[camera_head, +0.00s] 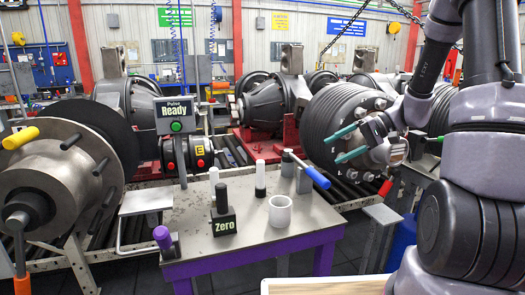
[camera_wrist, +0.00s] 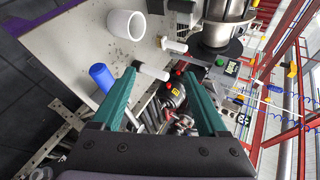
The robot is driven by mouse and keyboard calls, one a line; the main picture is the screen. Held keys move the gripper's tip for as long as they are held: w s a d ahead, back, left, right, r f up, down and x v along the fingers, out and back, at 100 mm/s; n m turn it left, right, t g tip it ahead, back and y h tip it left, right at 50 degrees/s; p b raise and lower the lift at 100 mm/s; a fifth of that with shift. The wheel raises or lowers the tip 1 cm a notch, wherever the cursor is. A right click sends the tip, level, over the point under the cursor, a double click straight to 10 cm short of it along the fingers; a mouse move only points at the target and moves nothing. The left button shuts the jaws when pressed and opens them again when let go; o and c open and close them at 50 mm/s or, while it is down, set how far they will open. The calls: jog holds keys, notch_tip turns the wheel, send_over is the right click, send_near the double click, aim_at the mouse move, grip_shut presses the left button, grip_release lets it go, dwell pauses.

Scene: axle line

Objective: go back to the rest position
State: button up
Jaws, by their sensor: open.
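My gripper (camera_head: 346,144) is at the right of the head view, raised above the right end of the workbench, in front of the ribbed hub on the right. Its two green fingers are spread apart with nothing between them. In the wrist view my gripper (camera_wrist: 165,100) also shows open and empty, with the workbench and floor parts beyond it. My arm comes down from the upper right in the head view.
A large hub (camera_head: 55,185) stands left. Another axle (camera_head: 272,100) stands behind. A ribbed hub (camera_head: 335,115) is close to my gripper.

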jog(key=s+d+r+m+t+h, duration=0.1)
jog(key=s+r+m+t+h, duration=0.2)
jog(key=s+r, duration=1.4)
jog(key=shift+s+d+r+t+h, duration=0.45)
jog(key=shift+t+h, duration=1.05)
jog(key=shift+h, duration=1.9)
jog(key=shift+s+a, duration=0.1)
jog(key=shift+a, duration=0.05)
